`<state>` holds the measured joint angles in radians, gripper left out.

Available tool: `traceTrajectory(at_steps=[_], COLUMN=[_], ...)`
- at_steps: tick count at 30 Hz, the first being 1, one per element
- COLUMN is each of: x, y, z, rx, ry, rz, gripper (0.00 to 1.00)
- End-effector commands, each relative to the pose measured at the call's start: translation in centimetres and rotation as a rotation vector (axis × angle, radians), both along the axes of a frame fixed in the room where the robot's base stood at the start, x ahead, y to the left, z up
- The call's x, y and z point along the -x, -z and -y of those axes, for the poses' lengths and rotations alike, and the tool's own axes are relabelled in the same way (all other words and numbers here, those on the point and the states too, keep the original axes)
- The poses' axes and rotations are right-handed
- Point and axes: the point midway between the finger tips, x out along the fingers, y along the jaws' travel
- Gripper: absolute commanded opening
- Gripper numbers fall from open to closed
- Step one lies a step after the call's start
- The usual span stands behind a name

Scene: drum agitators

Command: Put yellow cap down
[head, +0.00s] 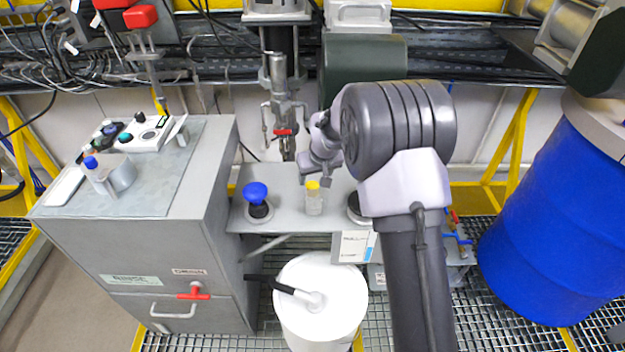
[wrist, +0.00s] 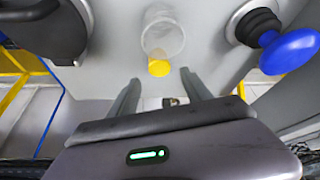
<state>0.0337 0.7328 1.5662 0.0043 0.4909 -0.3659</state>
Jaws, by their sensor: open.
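My gripper (head: 317,181) is just behind and above the cap in the head view. In the wrist view my gripper (wrist: 160,77) is open, its two fingers apart, with the cap just past the space between their tips. I see no contact between fingers and cap.
A blue mushroom-shaped knob (head: 256,192) on a black boot stands left of the jar; the wrist view shows it at right (wrist: 290,50). A round dark-topped item (head: 355,208) is at the jar's right, partly hidden by my arm. A white bucket (head: 320,300) stands below the shelf.

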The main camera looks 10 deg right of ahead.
Motion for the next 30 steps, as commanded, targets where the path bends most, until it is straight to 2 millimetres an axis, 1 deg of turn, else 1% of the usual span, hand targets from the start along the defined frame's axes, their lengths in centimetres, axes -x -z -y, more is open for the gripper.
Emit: traceTrajectory(at_steps=[1, 3, 6, 10, 11, 13, 14, 15, 16, 17, 18, 20, 21, 22, 24, 25, 27, 30], x=[0.5, 1.3, 2.1, 2.9, 3.3, 5.2, 6.6, 9.0, 11.3, 13.7, 17.0, 22.3, 25.6, 28.0, 32.7, 34.2, 36.9, 38.8], y=[-1.8, -3.4, -5.0, -6.3, -7.1, -10.1, -12.0, -14.6, -16.4, -18.2, -20.2, -22.3, -23.2, -23.5, -23.5, -23.3, -22.7, -22.1], z=[0.1, 0.1, 0.2, 0.2, 0.1, -0.2, -0.4, -0.8, -1.2, -1.5, -2.0, -2.7, -3.1, -3.3, -3.9, -4.1, -4.4, -4.7], rx=[0.001, 0.0, 0.0, -0.003, -0.007, -0.027, -0.041, -0.064, -0.084, -0.106, -0.136, -0.182, -0.212, -0.233, -0.276, -0.292, -0.32, -0.341], ry=[0.0, 0.0, 0.0, 0.003, 0.009, 0.036, 0.056, 0.087, 0.113, 0.14, 0.176, 0.23, 0.263, 0.287, 0.333, 0.35, 0.379, 0.4], rz=[0.002, 0.002, 0.001, 0.001, 0.003, 0.013, 0.019, 0.025, 0.027, 0.031, 0.036, 0.041, 0.045, 0.046, 0.046, 0.046, 0.045, 0.043], gripper=[0.57, 0.57, 0.57, 0.57, 0.57, 0.57, 0.57, 0.57, 0.57, 0.57, 0.57, 0.57, 0.57, 0.57, 0.57, 0.57, 0.57, 0.57])
